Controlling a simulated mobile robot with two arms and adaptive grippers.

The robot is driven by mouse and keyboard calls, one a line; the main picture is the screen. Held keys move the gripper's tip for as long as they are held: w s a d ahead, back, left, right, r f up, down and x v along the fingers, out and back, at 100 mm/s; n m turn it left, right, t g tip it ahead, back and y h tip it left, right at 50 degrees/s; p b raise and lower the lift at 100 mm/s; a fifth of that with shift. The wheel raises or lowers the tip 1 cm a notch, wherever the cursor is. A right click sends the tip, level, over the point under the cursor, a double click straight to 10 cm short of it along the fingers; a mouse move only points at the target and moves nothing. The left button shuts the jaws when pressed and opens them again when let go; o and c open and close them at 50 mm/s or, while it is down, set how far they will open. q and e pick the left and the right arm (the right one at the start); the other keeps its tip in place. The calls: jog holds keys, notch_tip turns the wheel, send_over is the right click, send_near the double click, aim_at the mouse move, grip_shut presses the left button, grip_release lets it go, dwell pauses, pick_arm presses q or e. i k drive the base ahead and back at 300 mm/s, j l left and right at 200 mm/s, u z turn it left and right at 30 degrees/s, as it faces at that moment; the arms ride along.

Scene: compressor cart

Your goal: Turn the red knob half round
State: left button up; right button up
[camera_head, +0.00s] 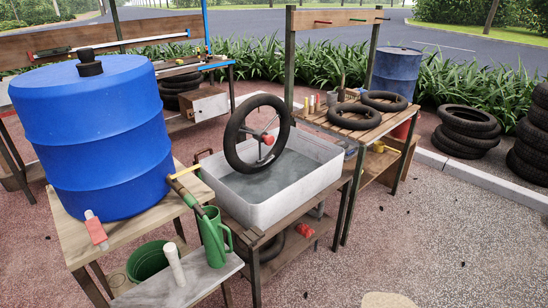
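The tyre stands in a white tub (262,213) of grey water. Another red piece (304,230) lies low under the tub, partly shaded; its shape is too small to tell. I cannot tell for sure which of these red parts is the knob. Neither of my grippers shows in this view.
Tyres (383,101) lie on a slatted table. Open paving (430,235) lies at right.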

aim_at(269, 139)
jog(key=i+j, duration=0.1)
jog(key=i, duration=0.75)
jog(key=i+l+u, duration=0.25)
jog(key=k+l, duration=0.05)
jog(key=k, duration=0.05)
